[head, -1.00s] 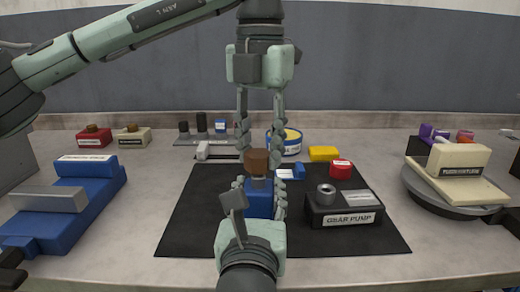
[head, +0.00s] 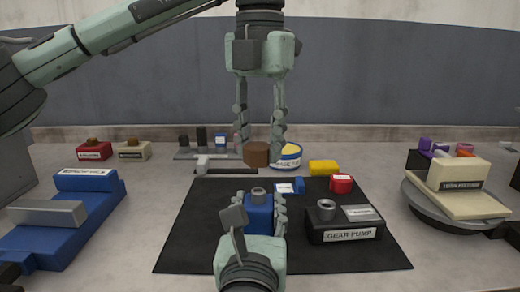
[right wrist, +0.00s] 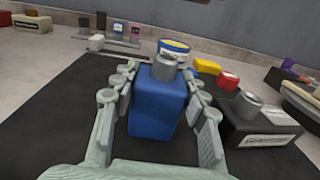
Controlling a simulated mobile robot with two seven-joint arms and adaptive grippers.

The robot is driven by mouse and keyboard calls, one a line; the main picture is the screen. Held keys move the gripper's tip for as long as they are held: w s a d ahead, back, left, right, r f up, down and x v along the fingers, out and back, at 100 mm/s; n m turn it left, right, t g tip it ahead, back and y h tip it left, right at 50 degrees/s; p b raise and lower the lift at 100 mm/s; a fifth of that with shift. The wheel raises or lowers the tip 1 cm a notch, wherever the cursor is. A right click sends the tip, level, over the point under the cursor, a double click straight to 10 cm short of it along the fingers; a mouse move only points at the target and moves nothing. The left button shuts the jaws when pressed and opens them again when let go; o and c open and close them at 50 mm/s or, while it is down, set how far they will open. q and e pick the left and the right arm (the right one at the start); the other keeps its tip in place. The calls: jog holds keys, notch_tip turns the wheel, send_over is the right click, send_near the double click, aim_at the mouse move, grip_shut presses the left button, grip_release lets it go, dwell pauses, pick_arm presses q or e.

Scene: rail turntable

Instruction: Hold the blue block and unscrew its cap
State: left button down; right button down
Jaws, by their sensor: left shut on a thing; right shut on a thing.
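The blue block (head: 258,216) stands on the black mat (head: 190,240), with a grey metal neck on top that shows bare. My right gripper (head: 260,204) is shut on the block from the near side; the right wrist view shows its fingers on both sides of the blue block (right wrist: 157,103). The brown cap (head: 257,154) is off the block, up in the air above it. My left gripper (head: 259,148) points down from above and is shut on the cap, between its fingertips.
A black gear pump (head: 342,228) with a grey port stands right of the block. A blue vise-like fixture (head: 60,225) is at left, a turntable (head: 450,208) at right. The mat's left part is clear.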

pick_arm(q)
jog(key=shift+r, duration=0.65)
pick_arm(e)
jog(key=c, duration=0.7)
grip_release()
jog(key=shift+c, duration=0.2)
jog(key=s, duration=1.2)
jog(key=shift+a, duration=0.4)
jog(key=shift+w, duration=0.1)
